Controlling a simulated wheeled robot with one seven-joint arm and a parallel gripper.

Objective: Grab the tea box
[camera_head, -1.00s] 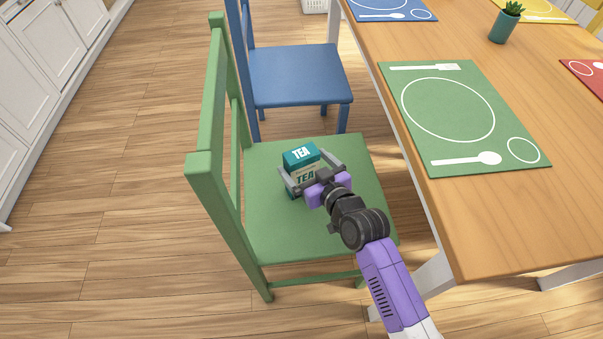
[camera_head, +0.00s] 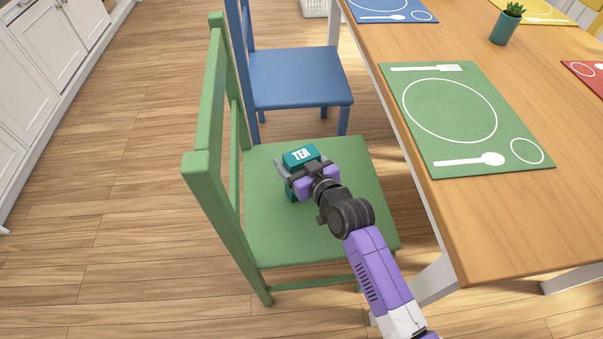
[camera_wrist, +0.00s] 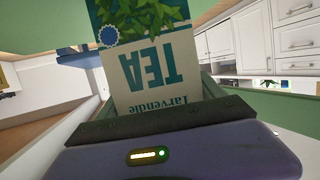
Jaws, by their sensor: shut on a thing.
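The tea box (camera_head: 301,156) is teal with a white TEA label on its top. It is on the seat of the green chair (camera_head: 275,235), at the middle of the seat. My gripper (camera_head: 303,171) is shut on the tea box, with a finger at either side of it. The gripper's body hides most of the box's near face in the head view. In the wrist view the box (camera_wrist: 150,75) fills the middle, its printed front upside down and close to my gripper. I cannot tell whether the box still touches the seat.
The green chair's backrest (camera_head: 208,110) rises to the left of the box. A wooden table (camera_head: 480,220) with a green placemat (camera_head: 465,150) and a potted plant (camera_head: 506,25) is at the right. A blue chair (camera_head: 298,77) stands behind. Open floor lies to the left.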

